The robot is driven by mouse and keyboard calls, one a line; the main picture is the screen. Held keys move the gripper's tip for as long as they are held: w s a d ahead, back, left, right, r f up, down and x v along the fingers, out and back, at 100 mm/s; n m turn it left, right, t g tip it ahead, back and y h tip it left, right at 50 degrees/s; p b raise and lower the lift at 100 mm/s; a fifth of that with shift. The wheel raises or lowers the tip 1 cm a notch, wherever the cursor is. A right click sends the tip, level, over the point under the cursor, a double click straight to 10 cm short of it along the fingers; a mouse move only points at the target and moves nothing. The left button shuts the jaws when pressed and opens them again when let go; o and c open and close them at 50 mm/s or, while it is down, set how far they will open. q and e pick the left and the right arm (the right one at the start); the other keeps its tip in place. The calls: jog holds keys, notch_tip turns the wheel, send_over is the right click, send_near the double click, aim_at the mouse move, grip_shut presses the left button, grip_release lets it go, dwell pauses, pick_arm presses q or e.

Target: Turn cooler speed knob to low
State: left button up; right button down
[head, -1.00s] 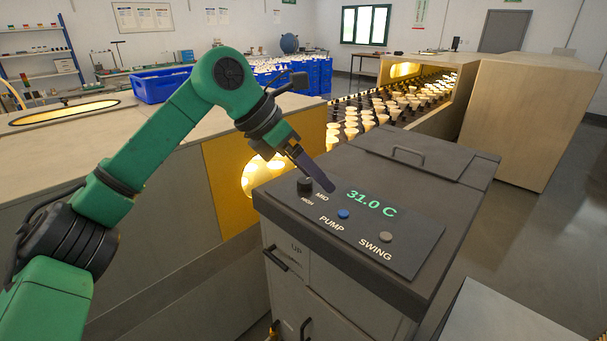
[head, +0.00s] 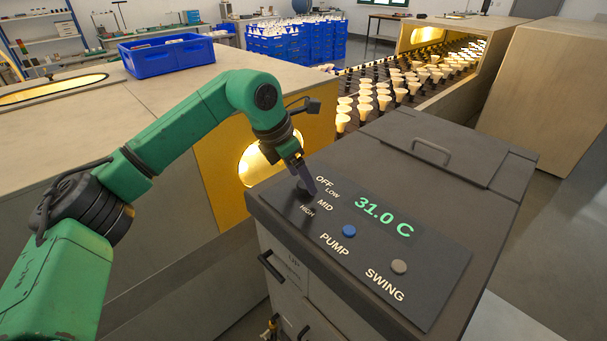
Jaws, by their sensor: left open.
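The dark cooler (head: 468,215) stands at the right, its top panel labelled OFF, LOW, MID and HIGH around the speed knob. The panel also has a green 31.0 C readout (head: 384,216), a blue PUMP button (head: 349,231) and a grey SWING button (head: 399,267). My left gripper (head: 309,187) points down over the knob's place beside these labels. The gripper is open, but its fingers overlap in this view. The knob is mostly hidden behind the fingers, so I cannot tell its setting or whether they touch it. My right gripper is not in view.
A handle (head: 431,150) stands up from the cooler's rear lid. A conveyor (head: 400,85) with rows of white bulbs runs behind it. A wooden-topped machine with a yellow panel (head: 222,172) stands close on the left. A blue crate (head: 165,56) sits on that top.

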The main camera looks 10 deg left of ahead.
pick_arm(q)
jog(key=shift+w+d+f, duration=0.2)
jog(key=shift+w+f, duration=0.1)
jog(key=shift+f, duration=0.5)
jog(key=shift+s+d, duration=0.1)
jog(key=shift+s, duration=0.25)
jog(key=shift+c, duration=0.3)
jog(key=shift+w, duration=0.1)
jog(key=c, duration=0.6)
grip_shut()
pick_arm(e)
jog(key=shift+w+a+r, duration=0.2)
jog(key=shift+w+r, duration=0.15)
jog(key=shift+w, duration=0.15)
